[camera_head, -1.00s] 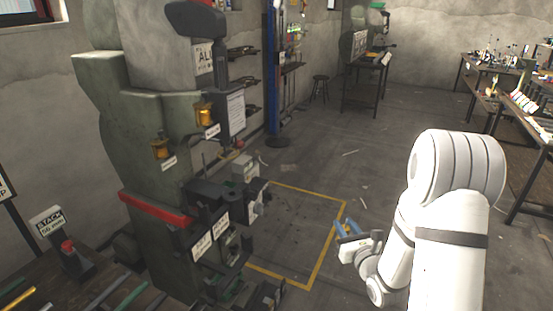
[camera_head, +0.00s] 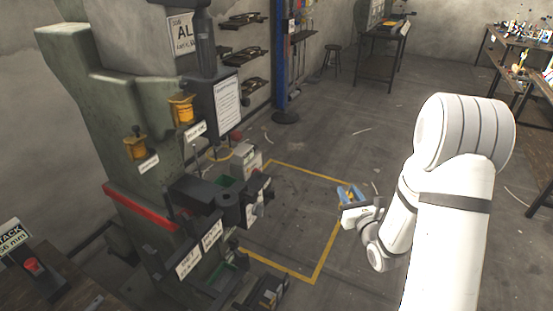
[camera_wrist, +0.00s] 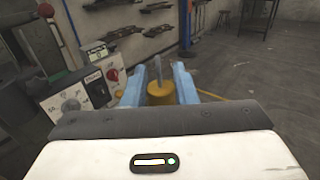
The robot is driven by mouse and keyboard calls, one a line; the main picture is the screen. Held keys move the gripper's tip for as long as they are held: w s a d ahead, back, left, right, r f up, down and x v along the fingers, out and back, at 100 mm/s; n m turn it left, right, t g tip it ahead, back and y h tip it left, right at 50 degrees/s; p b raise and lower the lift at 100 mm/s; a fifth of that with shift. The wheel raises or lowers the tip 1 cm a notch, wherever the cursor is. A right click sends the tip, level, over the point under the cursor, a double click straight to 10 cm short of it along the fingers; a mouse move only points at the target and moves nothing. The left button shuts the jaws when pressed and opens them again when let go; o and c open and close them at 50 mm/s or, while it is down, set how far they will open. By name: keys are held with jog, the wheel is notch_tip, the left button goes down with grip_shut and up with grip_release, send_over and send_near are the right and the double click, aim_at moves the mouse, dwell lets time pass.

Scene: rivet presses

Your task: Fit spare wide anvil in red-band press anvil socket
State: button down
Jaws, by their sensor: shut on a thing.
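The red-band press (camera_head: 140,207) stands at the left in the head view, with a red stripe across its green body. A dark block with a round opening (camera_head: 228,196) juts from its front; I cannot tell for sure that this is the anvil socket. My gripper (camera_head: 350,193) is to the right of the press, in free air and apart from it. Its blue fingers are shut on a yellow anvil (camera_wrist: 160,93) with a grey upright stem, seen between them in the wrist view. The anvil's underside is hidden.
Two yellow pieces (camera_head: 181,109) (camera_head: 135,146) sit on the press above labels. A control box with a dial and red knob (camera_wrist: 72,100) is left of my fingers in the wrist view. The floor inside the yellow line (camera_head: 328,245) is clear. A stool (camera_head: 332,60) stands far back.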

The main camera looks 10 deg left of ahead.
jog(key=shift+w+r, duration=0.1)
jog(key=shift+r, duration=0.05)
jog(key=a+r+n+g+y+b, duration=0.2)
jog(key=a+n+g+y, duration=0.3)
jog(key=a, duration=0.6)
jog(key=a+r+n+g+y+b, duration=0.2)
jog(key=a+r+n+g+y, duration=0.3)
jog(key=a, duration=0.6)
jog(key=shift+a+n+g+y+b, duration=0.25)
jog(key=shift+n+g+y+b, duration=0.05)
jog(key=shift+g+y, duration=0.4)
jog(key=shift+d+g, duration=0.1)
jog(key=shift+g, duration=0.2)
jog(key=a+f+b, duration=0.2)
jog(key=a+b, duration=0.1)
jog(key=a, duration=0.3)
jog(key=s+a+f+b, duration=0.1)
jog(key=a+f+b, duration=0.1)
jog(key=a, duration=0.4)
jog(key=shift+s+a+b, duration=0.25)
jog(key=shift+a+b, duration=0.15)
jog(key=shift+b, duration=0.05)
jog(key=shift+f, duration=0.1)
